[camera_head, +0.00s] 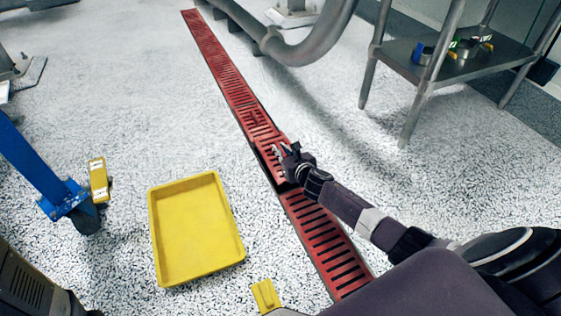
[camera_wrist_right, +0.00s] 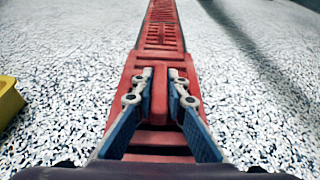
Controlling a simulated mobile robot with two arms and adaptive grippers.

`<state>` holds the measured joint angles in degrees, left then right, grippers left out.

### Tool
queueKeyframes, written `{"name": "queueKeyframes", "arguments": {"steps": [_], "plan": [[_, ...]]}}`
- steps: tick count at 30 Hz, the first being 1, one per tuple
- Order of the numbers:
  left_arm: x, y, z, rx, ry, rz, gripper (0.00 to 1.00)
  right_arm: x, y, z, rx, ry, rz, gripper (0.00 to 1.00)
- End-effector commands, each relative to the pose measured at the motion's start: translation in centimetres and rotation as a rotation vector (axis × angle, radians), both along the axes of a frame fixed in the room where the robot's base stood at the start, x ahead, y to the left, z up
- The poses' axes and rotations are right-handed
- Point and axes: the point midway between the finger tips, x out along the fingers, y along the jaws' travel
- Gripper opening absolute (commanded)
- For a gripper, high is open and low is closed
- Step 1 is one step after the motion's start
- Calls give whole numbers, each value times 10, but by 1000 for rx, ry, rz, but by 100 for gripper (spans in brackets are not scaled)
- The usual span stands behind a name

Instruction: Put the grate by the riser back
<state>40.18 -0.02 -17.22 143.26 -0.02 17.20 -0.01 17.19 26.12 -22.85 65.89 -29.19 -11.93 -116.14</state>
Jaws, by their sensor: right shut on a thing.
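A red slotted grate (camera_head: 266,151) is in my right gripper (camera_head: 283,149), over the long floor drain line. It seems slightly raised or tilted, with a dark gap along its left edge and near end. In the right wrist view, my right gripper (camera_wrist_right: 160,84) is closed around the middle bar of the red grate (camera_wrist_right: 159,138). The grate lines up roughly with the red grates beyond it. Whether its far end touches them is unclear. A grey pipe (camera_head: 312,48), possibly the riser, bends down near the far part of the drain. My left gripper is not in view.
A yellow tray (camera_head: 198,275) lies on the speckled floor left of the drain. Other red grates (camera_head: 327,243) continue toward me. A steel table (camera_head: 398,57) with tape rolls stands right. A blue wheeled frame (camera_head: 35,165) stands left.

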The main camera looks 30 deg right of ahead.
Motion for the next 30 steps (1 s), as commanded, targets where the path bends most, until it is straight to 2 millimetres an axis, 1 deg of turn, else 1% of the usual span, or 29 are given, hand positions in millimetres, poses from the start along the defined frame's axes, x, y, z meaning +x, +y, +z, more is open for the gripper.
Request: {"name": "queueKeyframes", "arguments": {"steps": [9, 12, 18, 23, 24, 28, 30], "plan": [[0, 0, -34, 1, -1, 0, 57, 0, 0, -38, 2, -1, -1, 0], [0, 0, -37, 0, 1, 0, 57, 1, 0, -41, 1, -3, 0, 0], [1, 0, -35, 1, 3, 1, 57, 1, 0, -39, 1, -3, 0, 0], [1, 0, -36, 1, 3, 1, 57, 1, 0, -42, 1, -2, -2, 0], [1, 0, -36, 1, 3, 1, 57, 0, -1, -43, 0, 0, -2, 16], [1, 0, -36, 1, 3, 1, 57, 0, -1, -43, 0, 0, -2, 30], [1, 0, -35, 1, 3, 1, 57, 0, -1, -43, 0, 0, -2, 30]]}}
